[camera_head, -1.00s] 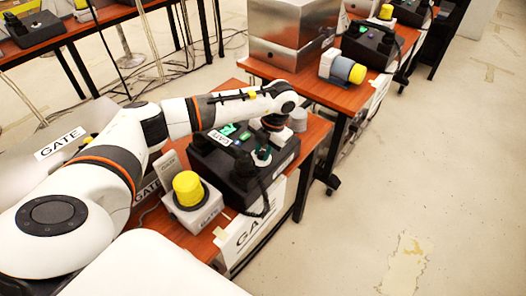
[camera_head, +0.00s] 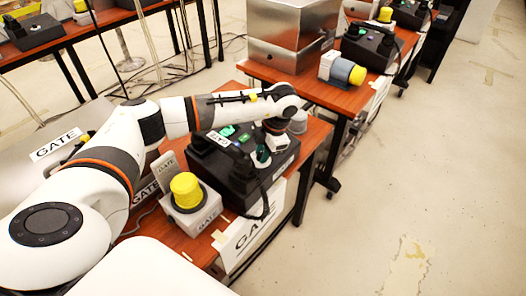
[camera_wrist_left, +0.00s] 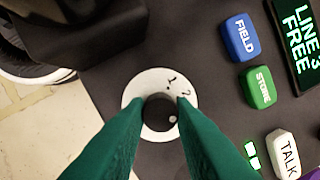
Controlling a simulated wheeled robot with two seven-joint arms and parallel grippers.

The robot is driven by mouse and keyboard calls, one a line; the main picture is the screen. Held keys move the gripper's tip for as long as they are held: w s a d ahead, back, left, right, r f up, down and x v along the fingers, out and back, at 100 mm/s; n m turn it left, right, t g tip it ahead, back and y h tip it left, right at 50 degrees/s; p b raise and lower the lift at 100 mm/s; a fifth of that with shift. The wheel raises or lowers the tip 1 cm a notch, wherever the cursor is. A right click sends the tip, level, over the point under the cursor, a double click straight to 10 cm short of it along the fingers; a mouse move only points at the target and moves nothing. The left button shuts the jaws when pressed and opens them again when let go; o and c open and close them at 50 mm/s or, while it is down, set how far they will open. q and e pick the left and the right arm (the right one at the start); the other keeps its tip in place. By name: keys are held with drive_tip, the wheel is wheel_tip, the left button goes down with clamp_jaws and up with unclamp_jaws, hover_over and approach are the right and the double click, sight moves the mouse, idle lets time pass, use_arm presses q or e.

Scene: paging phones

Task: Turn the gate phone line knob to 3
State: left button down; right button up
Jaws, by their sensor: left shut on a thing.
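The gate phone (camera_head: 226,176) is a black box on the orange-brown table, with a handset at its left labelled GATE. Its line knob (camera_wrist_left: 158,112) is dark with a white dot, inside a white dial (camera_wrist_left: 135,93) where 1 and 2 can be read. The dot faces right, below the 2. The rest of the dial is hidden by my fingers. My left gripper (camera_wrist_left: 157,110) is shut on the knob with its green fingers; in the head view it is over the phone's right part. The phone's screen (camera_wrist_left: 302,47) reads LINE 3 FREE. My right gripper is out of view.
Blue FIELD (camera_wrist_left: 239,38), green STORE (camera_wrist_left: 258,88) and white TALK (camera_wrist_left: 284,154) buttons sit right of the knob. A yellow-topped box (camera_head: 186,190) stands before the phone. A metal case (camera_head: 290,35) and another phone (camera_head: 368,47) stand on the table behind. Floor at right is clear.

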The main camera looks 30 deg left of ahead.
sight(273, 163)
use_arm(q)
drive_tip(key=c, duration=1.2)
unclamp_jaws()
drive_tip(key=shift+c, duration=0.2)
drive_tip(key=b+v, duration=0.1)
drive_tip(key=v, duration=1.1)
